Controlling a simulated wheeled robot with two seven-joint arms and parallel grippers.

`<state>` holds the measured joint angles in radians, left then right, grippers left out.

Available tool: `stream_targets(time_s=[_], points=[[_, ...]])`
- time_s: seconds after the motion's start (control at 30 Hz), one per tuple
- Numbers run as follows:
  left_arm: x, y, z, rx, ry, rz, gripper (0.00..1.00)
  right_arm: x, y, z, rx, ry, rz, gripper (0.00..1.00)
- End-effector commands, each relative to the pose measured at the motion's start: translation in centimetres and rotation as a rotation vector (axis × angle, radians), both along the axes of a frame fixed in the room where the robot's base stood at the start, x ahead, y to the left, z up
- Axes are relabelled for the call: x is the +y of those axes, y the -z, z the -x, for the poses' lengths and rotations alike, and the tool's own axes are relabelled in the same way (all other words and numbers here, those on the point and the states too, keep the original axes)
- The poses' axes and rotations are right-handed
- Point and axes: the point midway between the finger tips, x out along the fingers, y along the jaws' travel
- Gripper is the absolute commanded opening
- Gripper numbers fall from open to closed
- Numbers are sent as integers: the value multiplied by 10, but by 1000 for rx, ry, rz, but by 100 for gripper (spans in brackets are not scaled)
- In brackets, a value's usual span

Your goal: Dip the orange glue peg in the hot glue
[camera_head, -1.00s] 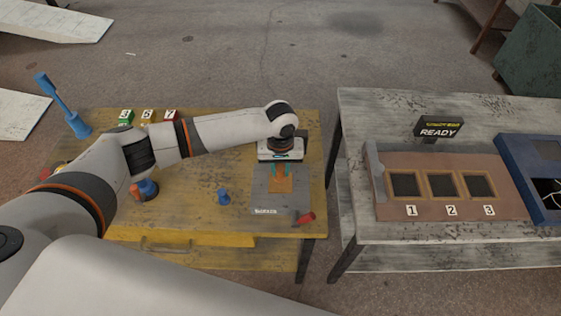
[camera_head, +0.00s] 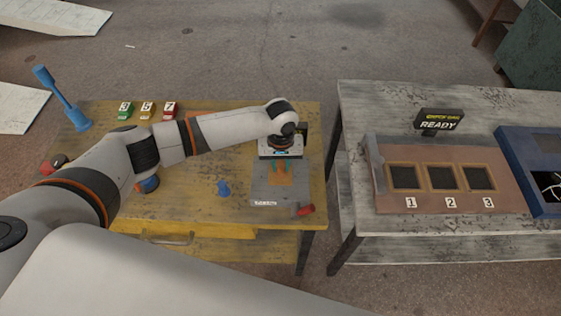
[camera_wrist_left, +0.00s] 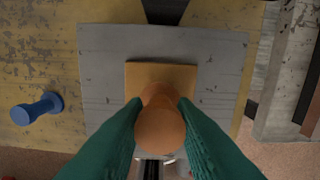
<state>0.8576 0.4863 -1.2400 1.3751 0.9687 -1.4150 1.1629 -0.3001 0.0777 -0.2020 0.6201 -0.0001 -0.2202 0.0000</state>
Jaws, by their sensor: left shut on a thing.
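My left gripper (camera_head: 281,165) is over the grey board at the front right of the yellow table. Its green fingers are shut on an orange peg with a rounded head (camera_wrist_left: 160,128), seen from above in the left wrist view. An orange square (camera_wrist_left: 158,77) lies on the grey board (camera_wrist_left: 105,65), right beneath the peg. I cannot tell whether the peg touches the square. The fingers and peg head hide the contact. Nothing in these frames is clearly the hot glue. My right gripper is not in view.
Numbered blocks (camera_head: 147,110) are at the back. A second table right of a gap holds a three-window panel (camera_head: 445,205) and a "READY" sign (camera_head: 438,122).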

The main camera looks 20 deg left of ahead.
Motion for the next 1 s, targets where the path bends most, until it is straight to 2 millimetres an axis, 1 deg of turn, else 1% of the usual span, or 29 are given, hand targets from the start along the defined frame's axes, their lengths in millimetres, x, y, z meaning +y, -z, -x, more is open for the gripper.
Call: stream_targets(time_s=[0.03,0.13,1.0], points=[[0,-1,0,1,0,0,3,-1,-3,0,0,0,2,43],[0,0,0,1,-1,0,3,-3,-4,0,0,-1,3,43],[0,6,0,0,-1,0,3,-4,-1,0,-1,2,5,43]])
